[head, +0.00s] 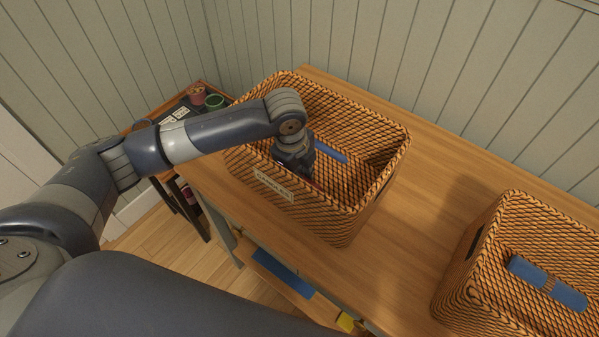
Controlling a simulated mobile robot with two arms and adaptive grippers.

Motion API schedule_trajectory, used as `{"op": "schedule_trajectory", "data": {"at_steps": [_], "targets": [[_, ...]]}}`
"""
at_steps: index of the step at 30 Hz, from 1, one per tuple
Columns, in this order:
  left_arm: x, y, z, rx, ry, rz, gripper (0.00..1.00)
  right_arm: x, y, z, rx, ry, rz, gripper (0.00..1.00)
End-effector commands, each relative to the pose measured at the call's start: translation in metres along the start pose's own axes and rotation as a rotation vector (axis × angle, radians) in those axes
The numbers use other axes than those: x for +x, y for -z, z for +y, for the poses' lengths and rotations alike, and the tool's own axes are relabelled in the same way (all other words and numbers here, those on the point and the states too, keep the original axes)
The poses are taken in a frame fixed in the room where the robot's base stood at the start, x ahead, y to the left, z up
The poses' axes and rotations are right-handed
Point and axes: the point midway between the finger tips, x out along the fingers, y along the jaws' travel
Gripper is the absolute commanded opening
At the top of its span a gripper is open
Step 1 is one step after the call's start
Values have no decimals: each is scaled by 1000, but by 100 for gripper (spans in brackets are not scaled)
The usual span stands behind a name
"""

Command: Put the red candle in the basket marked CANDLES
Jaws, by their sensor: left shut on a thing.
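A woven rattan basket (350,215) stands on the wooden table, with a pale label plate (273,185) on its front wall. The lettering is too small to read for sure. My left gripper (302,172) reaches down inside this basket, close to the front wall. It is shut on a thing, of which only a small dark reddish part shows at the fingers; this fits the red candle. The front wall and the gripper hide the rest, so I cannot tell whether it touches the basket floor. My right gripper is not in view.
A blue object (330,152) lies inside the same basket. A second rattan basket (480,285) at the lower right holds a blue object (527,270). Bare tabletop (415,225) lies between the baskets. A small side table with several items stands at the back left.

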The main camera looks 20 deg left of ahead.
Motion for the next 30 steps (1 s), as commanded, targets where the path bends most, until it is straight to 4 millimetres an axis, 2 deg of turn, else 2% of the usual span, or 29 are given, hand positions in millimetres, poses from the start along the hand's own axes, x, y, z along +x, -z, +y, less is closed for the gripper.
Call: {"op": "schedule_trajectory", "data": {"at_steps": [3,4,5,17,23,30], "targets": [[3,0,1,-1,-1,0,0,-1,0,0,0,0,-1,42],[3,0,0,-1,-1,0,22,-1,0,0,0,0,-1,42],[3,0,0,-1,-1,0,26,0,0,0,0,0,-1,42],[0,0,0,0,-1,0,26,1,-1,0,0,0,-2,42],[-30,-1,-1,-1,3,-1,26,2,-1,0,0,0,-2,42],[-83,0,-1,0,3,-1,26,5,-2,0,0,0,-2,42]]}}
